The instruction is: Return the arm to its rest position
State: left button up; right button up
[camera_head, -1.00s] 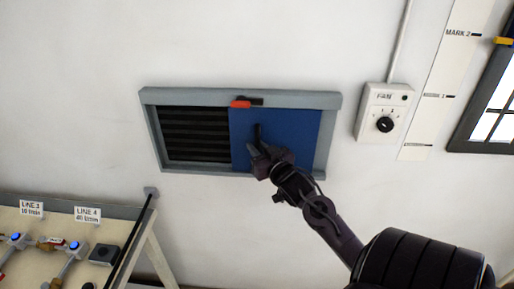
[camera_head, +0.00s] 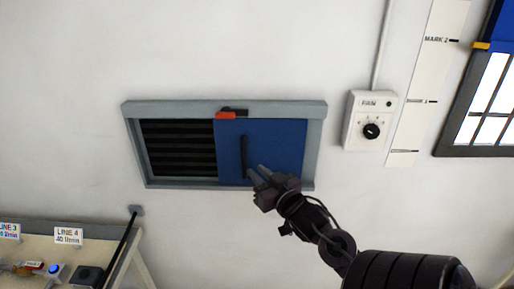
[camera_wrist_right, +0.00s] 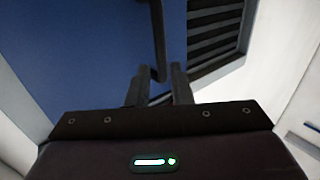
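My right gripper (camera_head: 256,176) is in front of the lower part of a blue sliding panel (camera_head: 277,145), just beside the lower end of its black vertical handle (camera_head: 243,155). In the right wrist view my two fingers (camera_wrist_right: 157,85) stand apart, with the handle (camera_wrist_right: 158,45) showing just beyond the gap between them. Nothing shows held. The panel covers the right part of a grey-framed vent (camera_head: 225,108); dark slats (camera_head: 178,148) show on the left. My left gripper is not in any view.
A fan control box (camera_head: 368,120) and a marked scale strip (camera_head: 415,100) are to the right, near a window (camera_head: 488,100). A bench with LINE 4 (camera_head: 68,235) stands lower left. The wall between is bare.

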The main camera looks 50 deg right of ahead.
dwell(0.4)
notch_tip(320, 180, down, 23)
jog(key=g, duration=0.4)
jog(key=s+a+f+g+y, duration=0.1)
jog(key=s+a+f+g, duration=0.15)
jog(key=f, duration=0.65)
jog(key=s+a+f+g+y, duration=0.1)
jog(key=s+a+f, duration=0.15)
jog(key=f, duration=0.55)
jog(key=s+a+f+n+g+y+b, duration=0.1)
jog(key=s+a+f+g, duration=0.1)
jog(key=s+a+f, duration=0.6)
jog(key=s+a+f+n+g+y, duration=0.1)
jog(key=s+a+f+n+g, duration=0.25)
jog(key=f, duration=0.65)
jog(key=s+a+f+g, duration=0.1)
jog(key=s+a+f, duration=0.2)
jog(key=s, duration=0.5)
jog(key=s+a+f+n+g+y, duration=0.1)
jog(key=s+a+f+g, duration=0.1)
jog(key=s+f, duration=0.3)
jog(key=s+a, duration=0.1)
jog(key=s, duration=0.3)
